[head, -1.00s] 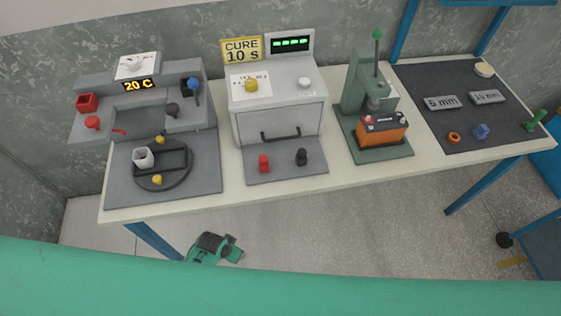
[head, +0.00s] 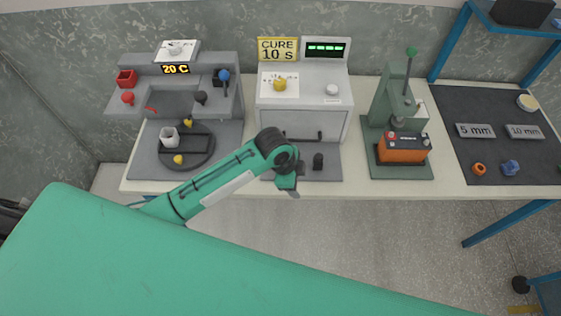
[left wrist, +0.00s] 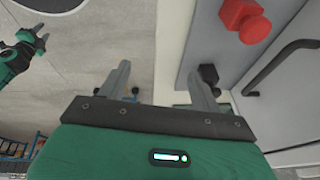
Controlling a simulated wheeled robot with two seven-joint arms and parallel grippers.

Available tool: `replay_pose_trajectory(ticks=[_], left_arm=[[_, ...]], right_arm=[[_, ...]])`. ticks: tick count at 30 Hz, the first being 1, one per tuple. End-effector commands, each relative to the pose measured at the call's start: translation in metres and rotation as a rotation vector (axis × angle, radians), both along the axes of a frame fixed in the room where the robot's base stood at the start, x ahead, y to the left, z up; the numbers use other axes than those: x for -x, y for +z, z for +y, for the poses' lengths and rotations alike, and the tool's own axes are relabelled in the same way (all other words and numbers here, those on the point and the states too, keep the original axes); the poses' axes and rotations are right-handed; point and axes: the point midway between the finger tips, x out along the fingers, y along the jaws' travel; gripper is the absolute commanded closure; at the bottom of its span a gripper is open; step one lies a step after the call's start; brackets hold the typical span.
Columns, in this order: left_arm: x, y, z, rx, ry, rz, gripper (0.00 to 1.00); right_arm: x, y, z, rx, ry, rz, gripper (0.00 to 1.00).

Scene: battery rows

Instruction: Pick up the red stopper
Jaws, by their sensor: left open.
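The red stopper (left wrist: 247,20) shows at the upper right of the left wrist view, on the grey shelf in front of the oven. In the head view my left arm hides it. My left gripper (left wrist: 158,78) is open and empty, its fingers to the left of and below the stopper in the wrist picture, apart from it. In the head view the left gripper (head: 286,188) is at the front edge of the oven shelf. My right gripper (left wrist: 38,35) shows small at the top left of the wrist view; its jaw gap is unclear.
A black stopper (head: 318,161) stands beside the red one's place, under the oven handle (left wrist: 270,68). The grey oven (head: 302,112) rises behind. An orange battery (head: 403,150) sits in the green press to the right. The floor in front of the table is clear.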

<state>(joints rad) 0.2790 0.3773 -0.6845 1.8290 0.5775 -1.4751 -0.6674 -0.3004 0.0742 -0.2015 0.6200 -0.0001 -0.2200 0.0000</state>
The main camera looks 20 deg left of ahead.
Motion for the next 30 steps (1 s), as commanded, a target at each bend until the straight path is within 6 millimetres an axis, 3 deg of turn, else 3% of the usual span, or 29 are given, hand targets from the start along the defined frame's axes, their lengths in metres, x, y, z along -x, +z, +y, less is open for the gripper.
replay_pose_trajectory(ticks=[5,12,19,25,30], left_arm=[[-0.029,0.033,0.009,-0.098,-0.245,-0.02,0.35],[-0.059,0.074,0.04,-0.236,-0.527,0.0,0.35],[-0.076,0.104,0.069,-0.318,-0.683,0.038,0.35],[-0.078,0.105,0.076,-0.335,-0.723,0.054,0.35],[-0.077,0.076,0.076,-0.335,-0.721,0.057,0.35]], right_arm=[[0.0,0.003,-0.006,0.006,0.001,0.0,0.64],[0.0,0.005,-0.011,0.011,0.002,0.0,0.64],[0.0,0.006,-0.01,0.011,0.001,0.0,0.64],[-0.001,0.009,-0.006,0.007,-0.001,-0.001,0.64],[-0.001,0.019,0.0,0.0,-0.003,-0.001,0.64]])
